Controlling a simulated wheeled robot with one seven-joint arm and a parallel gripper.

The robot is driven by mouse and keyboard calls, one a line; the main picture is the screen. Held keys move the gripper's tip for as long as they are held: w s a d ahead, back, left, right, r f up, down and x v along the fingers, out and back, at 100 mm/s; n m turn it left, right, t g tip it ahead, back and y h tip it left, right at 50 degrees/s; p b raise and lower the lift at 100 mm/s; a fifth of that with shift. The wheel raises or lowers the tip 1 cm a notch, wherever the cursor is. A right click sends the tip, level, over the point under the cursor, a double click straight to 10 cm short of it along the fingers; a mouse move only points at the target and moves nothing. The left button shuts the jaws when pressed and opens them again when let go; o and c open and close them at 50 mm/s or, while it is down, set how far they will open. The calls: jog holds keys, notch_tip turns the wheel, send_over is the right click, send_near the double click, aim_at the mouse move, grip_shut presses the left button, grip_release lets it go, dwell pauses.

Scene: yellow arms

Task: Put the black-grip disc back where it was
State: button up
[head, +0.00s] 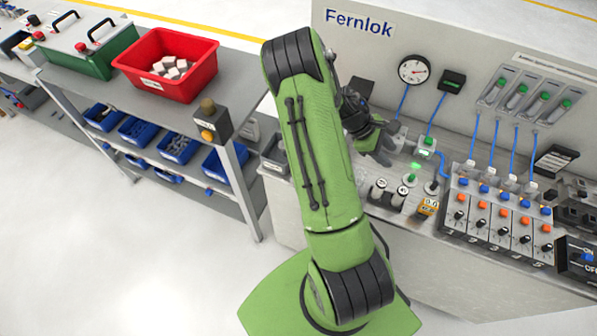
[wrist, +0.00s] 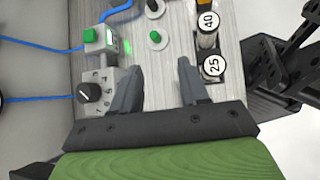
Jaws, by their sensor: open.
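A small disc with a black grip (wrist: 153,8) sits on the light metal panel at the top edge of the wrist view, partly cut off. In the head view it seems to be the dark-topped piece (head: 431,187). A green-grip disc (wrist: 155,38) sits beside it, nearer my gripper; it also shows in the head view (head: 414,167). My gripper (wrist: 158,78) is open, with nothing between its fingers, over the panel. In the head view my gripper (head: 383,148) is partly hidden by my arm. I cannot tell its height above the panel.
Two cylinders marked 25 (wrist: 213,66) and 40 (wrist: 208,22) stand right of my fingers in the wrist view. A green-button box (wrist: 97,38) and a black knob (wrist: 88,92) lie left. Blue hoses and a row of valves (head: 500,225) flank the panel.

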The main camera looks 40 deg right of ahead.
jog(key=w+a+r+m+t+y, duration=0.2)
jog(key=w+a+r+t, duration=0.15)
jog(key=a+r, duration=0.45)
jog(key=w+a+r+m+t+y, duration=0.2)
jog(key=w+a+r+t, duration=0.15)
jog(key=a+r, duration=0.55)
jog(key=s+a+r+m+t+y, duration=0.1)
jog(key=s+a+r+t, duration=0.1)
jog(key=s+a, duration=0.3)
jog(key=s+a+r+t+y, duration=0.1)
jog(key=s+a+r, duration=0.3)
jog(key=a, duration=0.7)
jog(key=shift+s+a+r+m+t, duration=0.3)
jog(key=shift+s+m+t, duration=0.1)
jog(key=shift+s+t, duration=0.55)
jog(key=shift+s, duration=0.1)
